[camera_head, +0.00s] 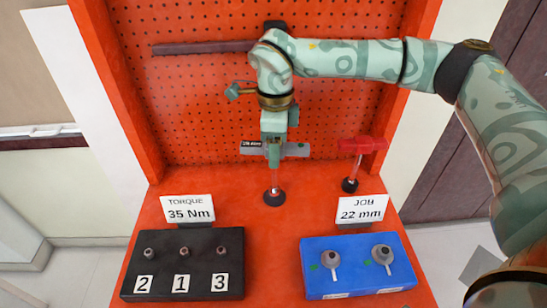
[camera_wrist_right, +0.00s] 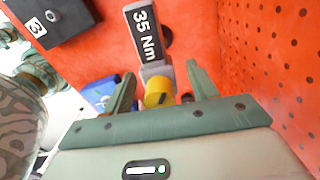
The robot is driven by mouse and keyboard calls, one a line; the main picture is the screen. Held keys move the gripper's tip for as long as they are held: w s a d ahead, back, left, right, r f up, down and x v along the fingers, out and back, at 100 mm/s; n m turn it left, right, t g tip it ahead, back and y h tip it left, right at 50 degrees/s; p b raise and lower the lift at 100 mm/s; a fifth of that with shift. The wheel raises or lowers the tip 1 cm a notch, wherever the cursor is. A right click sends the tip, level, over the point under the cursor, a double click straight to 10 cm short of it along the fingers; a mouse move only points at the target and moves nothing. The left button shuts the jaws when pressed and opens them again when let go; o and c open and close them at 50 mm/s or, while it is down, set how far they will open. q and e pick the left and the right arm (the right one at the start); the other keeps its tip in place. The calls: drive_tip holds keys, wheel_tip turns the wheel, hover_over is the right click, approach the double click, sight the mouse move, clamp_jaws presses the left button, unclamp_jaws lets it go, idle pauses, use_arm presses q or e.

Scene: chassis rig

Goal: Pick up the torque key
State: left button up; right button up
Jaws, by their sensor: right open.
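The grey torque key (camera_head: 297,150) is a T-shaped tool standing upright in a dark round base on the red bench. Its handle bears a 35 Nm label, which reads large in the right wrist view, where the key (camera_wrist_right: 154,69) also has a yellow part. My right gripper (camera_head: 274,150) points down at the handle from above. In the wrist view its two green fingers (camera_wrist_right: 160,70) are apart, with the handle showing between them. I cannot tell whether either finger touches it. My left gripper is not in view.
A red T-handled key (camera_head: 362,145) stands close by to the right. In front are a black block (camera_head: 183,237) numbered 2, 1, 3 and a blue block (camera_head: 357,240) with two grey fittings. Signs read TORQUE 35 Nm (camera_head: 188,208) and JOB 22 mm (camera_head: 362,210). A red pegboard (camera_head: 200,100) rises behind.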

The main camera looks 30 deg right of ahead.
wheel_tip(320, 180, down, 2)
drive_tip(key=shift+f, duration=0.25)
drive_tip(key=shift+r, duration=0.15)
drive_tip(key=c, duration=1.3)
drive_tip(key=shift+o, duration=0.2)
drive_tip(key=shift+r, duration=0.1)
